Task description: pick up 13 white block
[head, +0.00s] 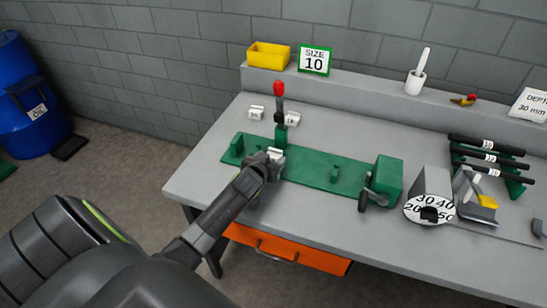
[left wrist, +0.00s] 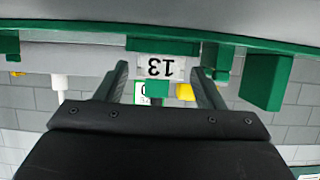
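The white block marked 13 (left wrist: 160,67) shows upside down in the left wrist view, between my left gripper's two fingers. In the head view the white block (head: 276,153) sits at the green fixture (head: 325,176), below the red-knobbed lever. My left gripper (head: 268,160) reaches it from the front left. In the left wrist view the gripper (left wrist: 161,78) is open, with a small gap showing on each side of the block. My right gripper is not in view.
The red-knobbed lever (head: 279,100) rises close to my gripper. A dial (head: 430,210) and black-handled tools (head: 487,155) are at right. A yellow bin (head: 268,55) and size 10 sign (head: 314,60) stand on the back ledge.

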